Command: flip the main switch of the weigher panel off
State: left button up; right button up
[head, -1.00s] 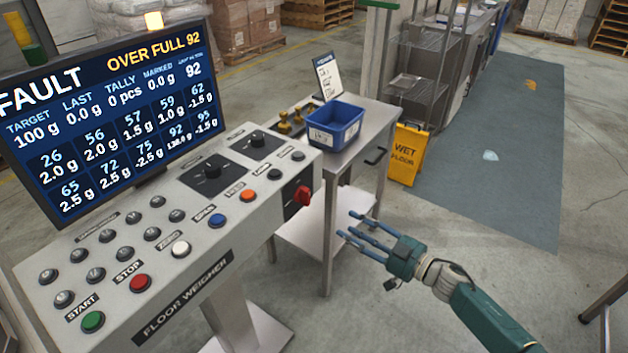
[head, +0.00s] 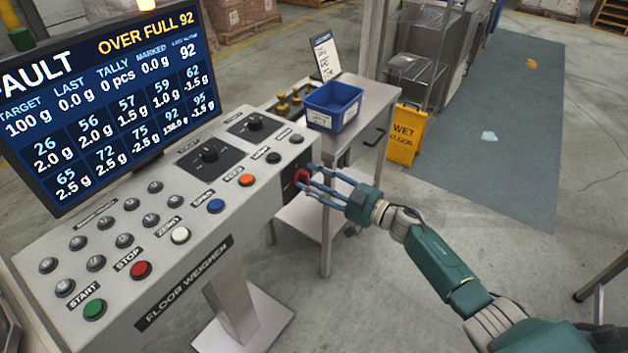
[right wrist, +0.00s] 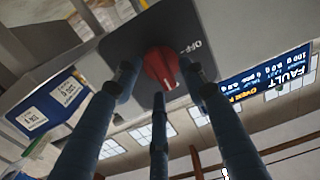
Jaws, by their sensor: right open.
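The weigher panel (head: 150,255) is a pale sloped console with buttons, black knobs and a screen (head: 110,95) that reads FAULT and OVER FULL 92. Its main switch (head: 301,176) is a red rotary knob on a dark plate on the console's right end. It also shows in the right wrist view (right wrist: 161,68), with OFF lettered on the plate beside it. My right gripper (head: 312,182) is open, its blue fingers spread around the red knob. I cannot tell whether they touch it. My left gripper is not in view.
A steel table (head: 372,100) behind the console holds a blue bin (head: 334,106), yellow-brass weights and a card. A yellow wet floor sign (head: 405,135) stands to its right. The floor to the right is mostly clear, with a table edge at far right.

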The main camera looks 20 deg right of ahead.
jog(key=shift+c, duration=1)
grip_shut()
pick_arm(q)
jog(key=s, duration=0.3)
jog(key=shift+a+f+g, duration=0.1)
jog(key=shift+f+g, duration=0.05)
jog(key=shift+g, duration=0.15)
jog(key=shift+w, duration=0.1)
